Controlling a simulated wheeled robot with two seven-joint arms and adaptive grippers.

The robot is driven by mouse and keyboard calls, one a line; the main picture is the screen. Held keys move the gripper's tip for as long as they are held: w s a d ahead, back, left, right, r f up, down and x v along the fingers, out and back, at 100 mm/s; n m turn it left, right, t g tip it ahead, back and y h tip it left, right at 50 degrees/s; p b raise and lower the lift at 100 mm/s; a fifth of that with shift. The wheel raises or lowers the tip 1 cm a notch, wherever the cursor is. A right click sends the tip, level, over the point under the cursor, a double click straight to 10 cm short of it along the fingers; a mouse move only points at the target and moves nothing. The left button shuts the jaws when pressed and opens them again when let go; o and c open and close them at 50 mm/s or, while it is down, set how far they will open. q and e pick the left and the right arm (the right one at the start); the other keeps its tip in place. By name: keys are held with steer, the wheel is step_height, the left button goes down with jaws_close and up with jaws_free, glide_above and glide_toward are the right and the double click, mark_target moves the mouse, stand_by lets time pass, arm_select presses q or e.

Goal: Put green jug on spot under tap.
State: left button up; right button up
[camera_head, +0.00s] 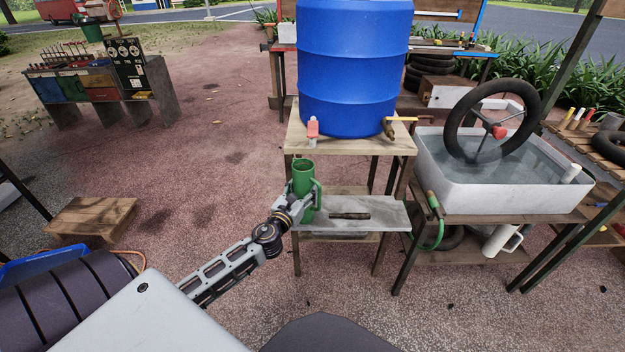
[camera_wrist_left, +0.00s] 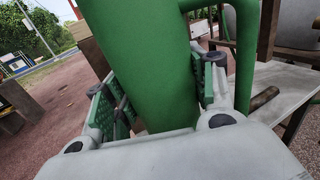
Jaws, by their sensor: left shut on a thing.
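The green jug (camera_head: 303,180) is upright at the left end of a grey shelf (camera_head: 385,214) below the blue barrel's stand. I cannot tell whether its base touches the shelf. My left gripper (camera_head: 296,203) is shut on the jug's body. In the left wrist view the jug (camera_wrist_left: 150,60) fills the middle, with the left gripper's fingers (camera_wrist_left: 155,105) on both sides and the handle to the right. The tap (camera_head: 389,127) sits low on the right side of the blue barrel (camera_head: 355,60), above and right of the jug. My right gripper is not in view.
A dark rod-like item (camera_head: 349,216) lies on the shelf right of the jug. A small pink-capped bottle (camera_head: 313,129) stands on the wooden stand (camera_head: 345,147) above. A white water tub (camera_head: 500,185) with a wheel stands to the right.

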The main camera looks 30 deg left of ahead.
arm_select(q)
steer(key=shift+w+a, duration=0.15)
steer(key=shift+w, duration=0.8)
steer(key=shift+w+a, duration=0.15)
steer(key=shift+w, duration=0.75)
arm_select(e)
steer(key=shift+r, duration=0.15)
arm_select(q)
steer(key=w, duration=0.1)
steer(key=w+f+b, duration=0.1)
steer(key=w, duration=0.1)
steer(key=shift+w+a+f, duration=0.25)
steer(key=shift+w+a, duration=0.05)
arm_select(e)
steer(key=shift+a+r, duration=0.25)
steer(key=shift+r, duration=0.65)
arm_select(q)
steer(key=shift+f+b, duration=0.1)
steer(key=shift+b, duration=0.2)
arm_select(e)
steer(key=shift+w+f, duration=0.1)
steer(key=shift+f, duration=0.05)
arm_select(q)
steer(key=o, duration=1)
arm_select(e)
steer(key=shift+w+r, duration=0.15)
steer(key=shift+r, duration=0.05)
